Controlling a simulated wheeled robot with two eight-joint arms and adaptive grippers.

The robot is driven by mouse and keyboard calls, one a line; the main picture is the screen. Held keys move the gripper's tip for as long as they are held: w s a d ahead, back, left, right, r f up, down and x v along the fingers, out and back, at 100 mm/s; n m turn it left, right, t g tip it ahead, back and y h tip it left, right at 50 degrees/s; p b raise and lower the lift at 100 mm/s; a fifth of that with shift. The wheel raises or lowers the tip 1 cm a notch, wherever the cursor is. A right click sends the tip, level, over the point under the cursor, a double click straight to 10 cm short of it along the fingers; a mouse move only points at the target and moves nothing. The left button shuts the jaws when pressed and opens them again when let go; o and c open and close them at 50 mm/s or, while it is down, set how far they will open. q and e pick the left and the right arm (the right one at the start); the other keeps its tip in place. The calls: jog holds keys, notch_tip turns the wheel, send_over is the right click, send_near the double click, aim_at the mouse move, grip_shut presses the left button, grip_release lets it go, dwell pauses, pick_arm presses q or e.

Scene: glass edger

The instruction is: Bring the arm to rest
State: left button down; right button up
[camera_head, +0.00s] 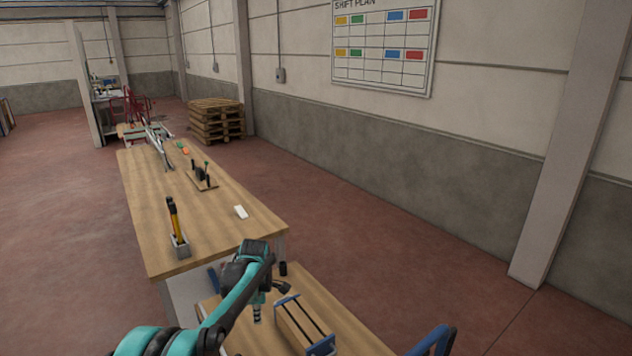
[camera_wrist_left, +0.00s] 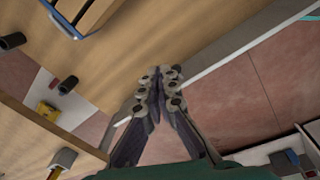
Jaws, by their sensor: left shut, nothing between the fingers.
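My left arm, teal and dark grey, comes in from the lower left in the head view and bends at its elbow. My left gripper (camera_head: 257,318) points down over the left side of the small wooden-topped table (camera_head: 350,325). In the left wrist view the gripper (camera_wrist_left: 160,74) has its two dark fingers together, with nothing between them. The tips appear near the table's edge, with red floor beyond. I cannot tell their exact height. My right gripper is not in view.
A wooden holder with blue ends (camera_head: 303,325) stands right of the gripper. A dark cylinder (camera_head: 283,268) stands near the far edge. Beyond is a long workbench (camera_head: 215,238) with a caddy holding a yellow-handled tool (camera_head: 176,222) and a white block (camera_head: 240,212). Open floor lies right.

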pick_arm(q)
jog(key=s+r+m+t, duration=0.2)
jog(key=s+r+m, duration=0.3)
jog(key=s+r, duration=0.35)
jog(key=s+f+m+t+h, duration=0.1)
jog(key=s+m+t, duration=0.3)
jog(key=s+m, duration=1)
jog(key=s, duration=0.9)
jog(key=shift+s+m+b, duration=0.4)
